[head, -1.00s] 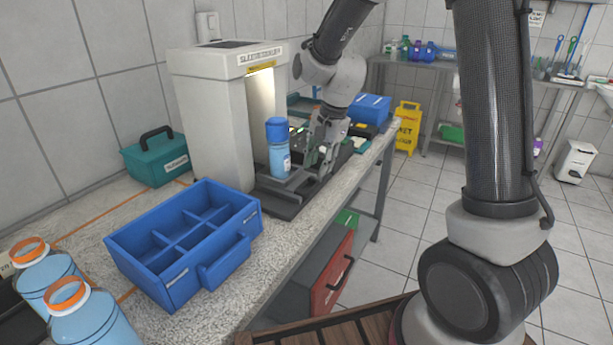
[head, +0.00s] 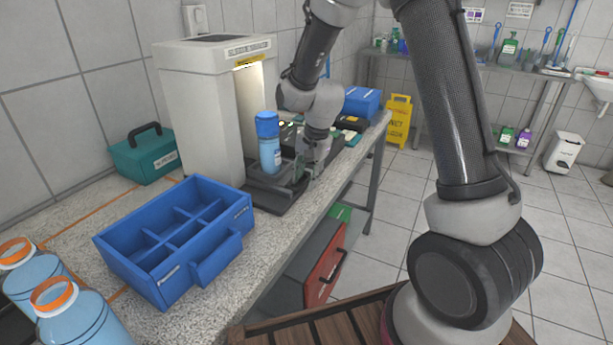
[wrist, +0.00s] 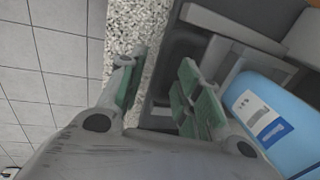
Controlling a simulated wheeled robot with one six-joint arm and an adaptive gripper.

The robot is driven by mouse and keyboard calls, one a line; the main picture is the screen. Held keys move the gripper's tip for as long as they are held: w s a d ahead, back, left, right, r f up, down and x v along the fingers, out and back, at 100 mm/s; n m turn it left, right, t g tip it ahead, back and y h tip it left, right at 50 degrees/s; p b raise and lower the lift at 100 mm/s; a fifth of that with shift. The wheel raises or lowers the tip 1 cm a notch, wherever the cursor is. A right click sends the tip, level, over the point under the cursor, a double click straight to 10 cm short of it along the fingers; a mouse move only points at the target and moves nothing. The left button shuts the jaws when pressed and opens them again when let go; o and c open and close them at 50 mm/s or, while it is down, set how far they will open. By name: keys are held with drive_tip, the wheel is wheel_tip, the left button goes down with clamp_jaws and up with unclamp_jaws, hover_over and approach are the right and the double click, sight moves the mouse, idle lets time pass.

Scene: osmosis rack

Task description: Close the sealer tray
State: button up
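The white sealer (head: 205,115) stands on the counter against the wall, with a lit opening on its right side. Its dark grey tray (head: 275,196) sticks out on that side. A blue bottle (head: 269,155) with a blue cap stands upright on the tray; its side and label also show in the wrist view (wrist: 275,118). My gripper (wrist: 158,88) is open and empty, with green pads on its fingers. One finger is over the speckled counter and the other over the tray's dark edge, beside the bottle. I cannot tell whether it touches the tray.
A blue divided crate (head: 180,240) stands in front of the sealer, with orange-capped bottles (head: 75,310) at the lower left. A teal box (head: 145,158) is behind. A blue bin (head: 362,102) stands farther along the counter.

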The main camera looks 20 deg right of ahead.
clamp_jaws()
drive_tip(key=w+a, duration=0.8)
drive_tip(key=shift+w+a, duration=0.25)
drive_tip(key=shift+w, duration=0.05)
drive_tip(key=shift+w+a+r, duration=0.1)
drive_tip(key=shift+w+a, duration=0.1)
unclamp_jaws()
drive_tip(key=shift+a, duration=0.1)
